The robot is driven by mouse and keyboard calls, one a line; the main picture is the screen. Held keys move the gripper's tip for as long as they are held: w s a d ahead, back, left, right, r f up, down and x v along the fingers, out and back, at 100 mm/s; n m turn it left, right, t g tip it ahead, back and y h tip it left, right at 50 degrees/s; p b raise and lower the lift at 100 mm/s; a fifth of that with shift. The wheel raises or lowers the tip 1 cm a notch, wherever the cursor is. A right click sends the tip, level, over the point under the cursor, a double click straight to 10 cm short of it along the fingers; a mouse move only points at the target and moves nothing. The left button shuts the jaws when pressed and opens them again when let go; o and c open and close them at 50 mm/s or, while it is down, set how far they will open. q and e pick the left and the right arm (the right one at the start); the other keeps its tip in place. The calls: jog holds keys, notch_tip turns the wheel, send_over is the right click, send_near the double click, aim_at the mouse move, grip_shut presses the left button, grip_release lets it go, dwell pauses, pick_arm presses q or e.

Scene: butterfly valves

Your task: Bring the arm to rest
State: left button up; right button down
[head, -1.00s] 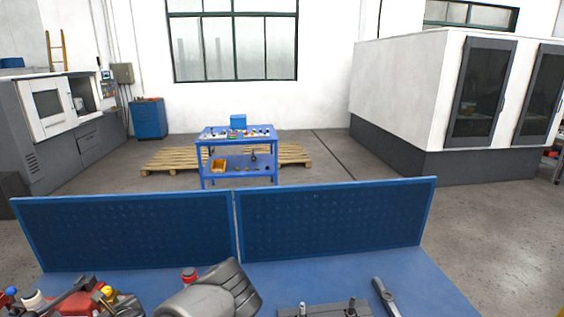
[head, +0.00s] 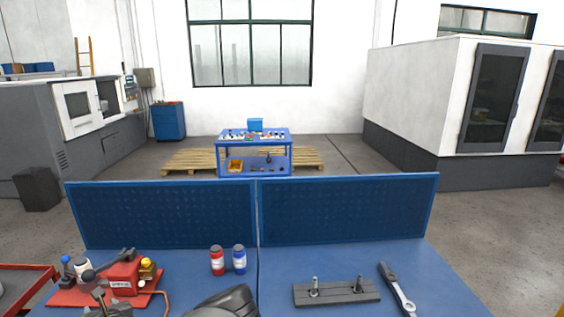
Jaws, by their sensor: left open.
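My left gripper (head: 232,302) is a dark grey shape at the bottom edge of the head view, low in front of the blue bench (head: 345,262). It is open, with no object visible in it. Its lower part is cut off by the frame. My right gripper is not in view. A red fixture (head: 122,280) with a grey lever, a yellow part and a blue-knobbed part stands to the left of the gripper, apart from it.
A red can (head: 217,260) and a blue can (head: 239,259) stand behind the gripper. A grey plate with two upright pins (head: 336,292) and a wrench (head: 396,289) lie to the right. A blue perforated panel (head: 345,210) lines the bench's back edge.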

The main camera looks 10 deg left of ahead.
pick_arm(q)
jog(key=s+a+r+m+t, duration=0.1)
jog(key=s+a+r+m, duration=0.3)
jog(key=m, duration=0.5)
jog(key=s+a+r+m+t, duration=0.25)
jog(key=r+m, duration=0.25)
jog(key=m, duration=0.4)
jog(key=s+d+f+m+g+h, duration=0.1)
jog(key=d+f+m+h, duration=0.35)
jog(key=d+m, duration=0.6)
jog(key=s+d+f+m+g+h, duration=0.1)
jog(key=d+f+m+h, duration=0.4)
jog(key=d+m, duration=0.55)
jog(key=s+d+f+m+g+h, duration=0.1)
jog(key=s+d+f+m+g, duration=0.3)
jog(key=s+d, duration=0.45)
jog(key=s+d+f+m+g+h, duration=0.15)
jog(key=s+d+f+m, duration=0.3)
jog(key=s+d, duration=0.45)
notch_tip(320, 180, down, 35)
jog(key=s+b, duration=0.1)
jog(key=b, duration=0.6)
jog(key=s+a+f+g+b, duration=0.2)
jog(key=s+f+b, duration=0.2)
jog(key=s+f, duration=1.1)
notch_tip(320, 180, down, 4)
jog(key=shift+s+r, duration=0.1)
jog(key=shift+s, duration=0.3)
